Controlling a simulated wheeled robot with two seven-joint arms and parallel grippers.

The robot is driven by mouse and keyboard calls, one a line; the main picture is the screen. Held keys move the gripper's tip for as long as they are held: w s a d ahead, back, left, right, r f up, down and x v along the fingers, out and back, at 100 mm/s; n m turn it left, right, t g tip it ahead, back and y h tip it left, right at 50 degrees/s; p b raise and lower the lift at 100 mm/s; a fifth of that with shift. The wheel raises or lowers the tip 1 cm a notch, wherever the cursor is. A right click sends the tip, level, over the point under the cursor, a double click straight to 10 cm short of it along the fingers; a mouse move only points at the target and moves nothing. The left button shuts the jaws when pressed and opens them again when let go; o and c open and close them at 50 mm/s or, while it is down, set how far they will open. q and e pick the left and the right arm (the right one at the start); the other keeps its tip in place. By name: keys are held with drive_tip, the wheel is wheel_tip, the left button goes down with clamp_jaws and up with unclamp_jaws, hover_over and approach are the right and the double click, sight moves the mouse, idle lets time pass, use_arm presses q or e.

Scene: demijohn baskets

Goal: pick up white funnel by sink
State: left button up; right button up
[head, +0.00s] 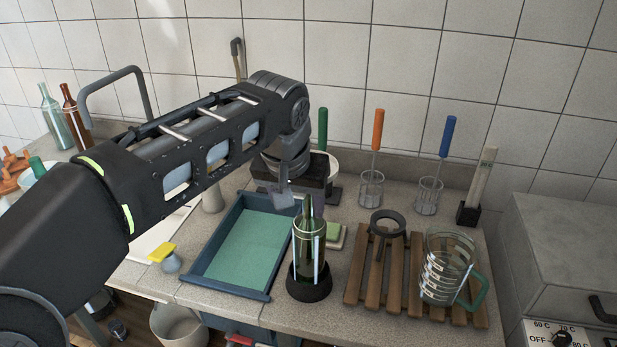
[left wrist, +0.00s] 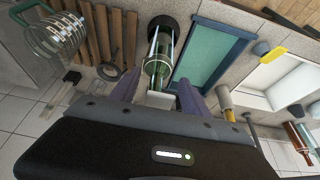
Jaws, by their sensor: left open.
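A white rounded edge (head: 334,163) shows behind my left gripper (head: 309,190) in the head view. It may be the white funnel, but most of it is hidden and I cannot tell its shape. My left gripper is open and points down over the counter, behind the green bottle (head: 309,245). In the left wrist view, a pale piece (left wrist: 160,99) shows between the spread fingers (left wrist: 158,92), just beyond the bottle; I cannot tell whether it is the funnel. My right gripper is in neither view.
A blue-rimmed tray (head: 200,262) lies left of the bottle. A wooden rack (head: 355,280) with a glass jug (head: 447,265) stands to the right. Brushes with orange (head: 377,130) and blue (head: 447,135) handles stand in wire cups near the tiled wall. A grey tap (head: 115,78) rises at left.

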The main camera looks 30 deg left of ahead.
use_arm(q)
clamp_jaws()
idle(0.5)
wheel_tip(320, 180, up, 7)
wheel_tip(320, 180, up, 3)
drive_tip(key=shift+r+p, duration=0.1)
drive_tip(key=shift+p, duration=0.8)
